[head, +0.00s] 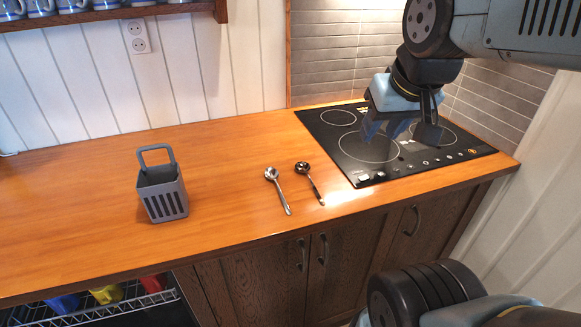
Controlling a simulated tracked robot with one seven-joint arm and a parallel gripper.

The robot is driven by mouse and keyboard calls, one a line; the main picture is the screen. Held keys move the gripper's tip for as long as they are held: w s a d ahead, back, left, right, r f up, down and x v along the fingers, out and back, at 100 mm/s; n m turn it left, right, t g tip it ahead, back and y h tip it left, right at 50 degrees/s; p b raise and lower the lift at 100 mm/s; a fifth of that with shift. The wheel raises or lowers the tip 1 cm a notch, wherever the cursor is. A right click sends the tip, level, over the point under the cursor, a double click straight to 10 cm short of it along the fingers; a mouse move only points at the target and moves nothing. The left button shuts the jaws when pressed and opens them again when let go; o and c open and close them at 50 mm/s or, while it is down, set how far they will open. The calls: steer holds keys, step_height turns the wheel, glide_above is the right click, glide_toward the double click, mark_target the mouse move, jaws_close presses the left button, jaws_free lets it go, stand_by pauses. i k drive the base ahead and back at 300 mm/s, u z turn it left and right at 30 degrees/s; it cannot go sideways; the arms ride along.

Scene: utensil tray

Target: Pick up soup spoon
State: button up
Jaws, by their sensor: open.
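Two utensils lie side by side on the wooden counter, left of the cooktop. The left one is a silver spoon (280,193) with its bowl toward the wall and its handle toward the front edge. The right one is a darker spoon or ladle (314,188) with a round dark bowl and a partly black handle, lying roughly parallel. I cannot tell for sure which is the soup spoon. My gripper (384,130) is open and empty. It hangs above the cooktop, to the right of both utensils and apart from them.
A grey utensil basket (162,193) with an upright handle stands on the counter to the left. The black cooktop (340,118) is at the right, against the tiled wall. The counter between basket and utensils is clear. Blue-and-white mugs (42,6) stand on a shelf above.

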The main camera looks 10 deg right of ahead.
mark_target(303, 166)
steer(key=u, duration=0.55)
steer(key=k, duration=1.75)
steer(key=z, duration=0.75)
steer(key=i, duration=1.7)
steer(key=u, duration=0.05)
